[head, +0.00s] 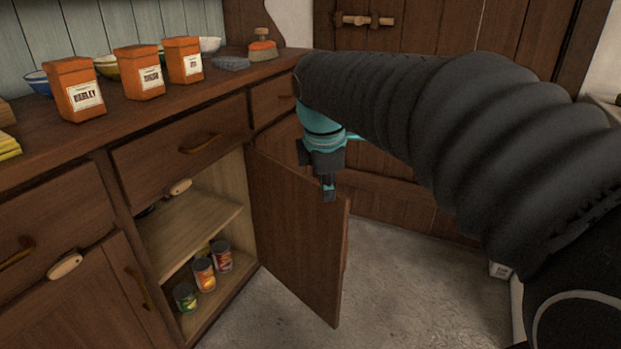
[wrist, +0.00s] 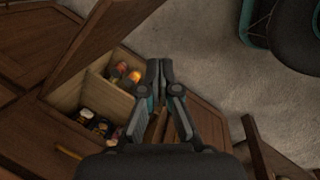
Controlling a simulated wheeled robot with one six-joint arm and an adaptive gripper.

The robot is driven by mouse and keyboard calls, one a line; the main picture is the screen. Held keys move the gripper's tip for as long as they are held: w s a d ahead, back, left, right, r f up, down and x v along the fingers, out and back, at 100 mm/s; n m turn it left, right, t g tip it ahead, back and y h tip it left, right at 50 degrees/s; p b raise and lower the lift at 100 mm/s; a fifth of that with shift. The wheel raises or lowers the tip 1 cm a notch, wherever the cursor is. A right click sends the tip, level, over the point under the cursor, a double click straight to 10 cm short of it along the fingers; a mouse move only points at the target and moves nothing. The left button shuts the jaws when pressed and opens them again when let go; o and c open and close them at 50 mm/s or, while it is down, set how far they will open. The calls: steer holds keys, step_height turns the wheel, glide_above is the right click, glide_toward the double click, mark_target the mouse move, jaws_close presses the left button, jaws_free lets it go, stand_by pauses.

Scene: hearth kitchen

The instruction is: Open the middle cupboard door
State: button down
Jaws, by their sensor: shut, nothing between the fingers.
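The middle cupboard door (head: 295,232) stands wide open in the head view, swung out to the right of its opening. It also shows in the wrist view (wrist: 95,42). The cupboard inside is exposed, with a pale shelf (head: 190,232) and several cans (head: 204,274) on its floor. My gripper (head: 329,190) is shut and empty, pointing down at the top of the open door near its outer edge. In the wrist view my gripper (wrist: 159,66) shows its fingertips together. I cannot tell whether it touches the door.
A closed cupboard door (head: 90,300) is at the left. The grey floor (head: 400,290) right of the open door is mostly clear.

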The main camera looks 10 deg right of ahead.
steer(key=w+a+n, duration=0.3)
steer(key=w+n, duration=0.4)
steer(key=w, duration=0.1)
steer(key=w+d+f+g+b, duration=0.1)
steer(key=w+d+f, duration=0.3)
steer(key=f, duration=0.5)
steer(key=shift+w+d+f+n+h, duration=0.3)
steer(key=shift+d+h, duration=0.1)
steer(key=shift+d, duration=0.3)
